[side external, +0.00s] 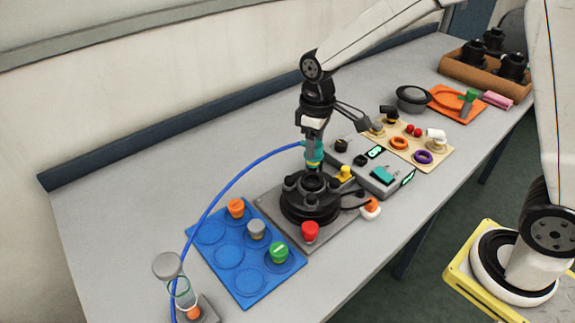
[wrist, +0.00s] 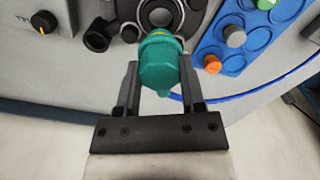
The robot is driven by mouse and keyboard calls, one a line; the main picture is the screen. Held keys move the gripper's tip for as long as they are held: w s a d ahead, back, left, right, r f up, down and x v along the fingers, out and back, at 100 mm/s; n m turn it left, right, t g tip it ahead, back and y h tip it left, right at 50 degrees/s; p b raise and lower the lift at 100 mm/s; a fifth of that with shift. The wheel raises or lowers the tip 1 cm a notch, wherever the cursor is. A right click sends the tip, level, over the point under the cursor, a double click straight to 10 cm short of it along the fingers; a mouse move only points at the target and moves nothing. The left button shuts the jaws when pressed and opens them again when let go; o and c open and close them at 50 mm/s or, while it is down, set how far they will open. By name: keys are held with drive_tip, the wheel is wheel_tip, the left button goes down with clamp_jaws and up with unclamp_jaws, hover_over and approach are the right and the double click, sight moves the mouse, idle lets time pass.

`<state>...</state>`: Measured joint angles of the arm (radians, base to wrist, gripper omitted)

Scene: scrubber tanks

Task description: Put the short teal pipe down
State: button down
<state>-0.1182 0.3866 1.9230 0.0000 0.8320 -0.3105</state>
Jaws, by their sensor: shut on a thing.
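The short teal pipe (side external: 315,153) is held upright just above the round black fixture (side external: 310,200) on a grey plate. In the wrist view the teal pipe (wrist: 160,58) sits between both fingers of my gripper (wrist: 160,72), which is shut on it. In the side view my gripper (side external: 314,143) points down over the fixture. A blue hose (side external: 225,188) meets the pipe or passes close by it. The pipe's lower end is partly hidden, so I cannot tell whether it touches the fixture.
A blue tray (side external: 229,256) with orange, grey and green caps lies at the front left. A clear cylinder (side external: 177,280) stands beside it. A grey control box (side external: 375,172) and a beige board (side external: 428,157) lie to the right. Bare table shows behind the fixture.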

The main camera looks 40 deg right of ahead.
drive_tip(key=s+a+n, duration=0.2)
drive_tip(key=a, duration=0.7)
drive_tip(key=s+a+n, duration=0.1)
drive_tip(key=a+n, duration=0.1)
drive_tip(key=a, duration=0.7)
drive_tip(key=shift+s, duration=0.4)
drive_tip(key=shift+a+f, duration=0.1)
drive_tip(key=w+a+f, duration=0.5)
drive_tip(key=w+f, duration=0.4)
drive_tip(key=w, duration=0.3)
drive_tip(key=shift+w+a+f, duration=0.15)
drive_tip(key=shift+a, duration=0.2)
drive_tip(key=shift+f, duration=0.1)
drive_tip(key=shift+w+f, duration=0.15)
drive_tip(key=shift+f, duration=0.05)
drive_tip(key=shift+a+f, duration=0.1)
drive_tip(key=shift+f, duration=1.45)
